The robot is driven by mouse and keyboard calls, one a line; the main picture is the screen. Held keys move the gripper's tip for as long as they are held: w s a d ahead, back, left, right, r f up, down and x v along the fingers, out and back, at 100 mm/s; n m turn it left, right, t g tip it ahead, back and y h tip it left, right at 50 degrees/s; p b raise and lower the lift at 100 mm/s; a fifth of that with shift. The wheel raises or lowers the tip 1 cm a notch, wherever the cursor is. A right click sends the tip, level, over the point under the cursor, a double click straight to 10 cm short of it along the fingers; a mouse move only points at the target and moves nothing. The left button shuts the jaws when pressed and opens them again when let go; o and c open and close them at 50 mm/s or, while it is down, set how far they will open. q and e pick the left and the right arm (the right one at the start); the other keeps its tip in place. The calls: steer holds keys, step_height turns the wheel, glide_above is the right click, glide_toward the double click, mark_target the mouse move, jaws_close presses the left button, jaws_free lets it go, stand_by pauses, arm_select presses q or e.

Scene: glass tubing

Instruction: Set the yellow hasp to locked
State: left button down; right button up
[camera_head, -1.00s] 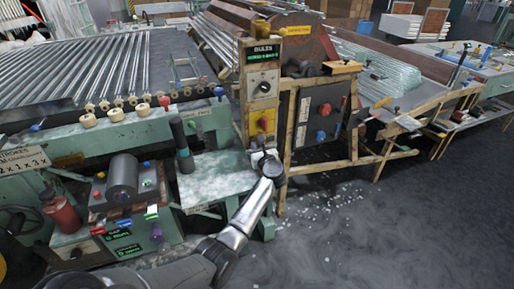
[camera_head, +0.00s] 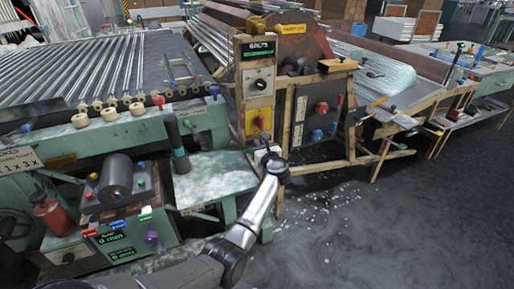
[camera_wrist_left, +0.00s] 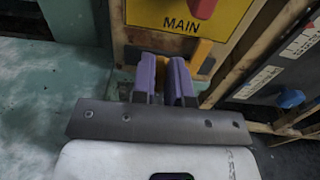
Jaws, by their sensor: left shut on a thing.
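The yellow panel marked MAIN (camera_wrist_left: 225,18) fills the top of the left wrist view, with a red knob (camera_wrist_left: 203,7) on it. The panel also shows in the head view (camera_head: 258,121). The yellow hasp (camera_wrist_left: 203,50) shows at the panel's lower edge, just behind and right of my fingers, and is partly hidden by them. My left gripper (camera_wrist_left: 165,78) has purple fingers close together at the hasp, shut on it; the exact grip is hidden. In the head view my left gripper (camera_head: 266,152) is just below the panel. My right gripper is in neither view.
A pale green bench top (camera_head: 213,173) lies left of my gripper. A dark panel with a red knob (camera_head: 321,107) and wooden posts stand close on the right. A dark upright cylinder (camera_head: 176,145) stands near the bench. The floor at the right is open, with scattered pale fragments.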

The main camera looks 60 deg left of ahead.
arm_select(q)
steer(key=shift+f, duration=0.15)
steer(key=c, duration=1.5)
jaws_free()
steer(key=shift+w, duration=0.1)
steer(key=o, duration=0.4)
steer(key=shift+w+d, duration=0.1)
steer(key=shift+w, duration=0.05)
steer(key=shift+d, duration=0.1)
steer(key=shift+s+d+p, duration=0.45)
steer(key=shift+d+p, duration=0.4)
steer(key=shift+d, duration=1.4)
steer(key=shift+s+d+p, duration=0.5)
steer(key=shift+d+p, duration=0.3)
steer(key=shift+d, duration=1.4)
steer(key=shift+s+d+p, duration=0.45)
steer(key=shift+d+p, duration=0.4)
steer(key=shift+d, duration=1.4)
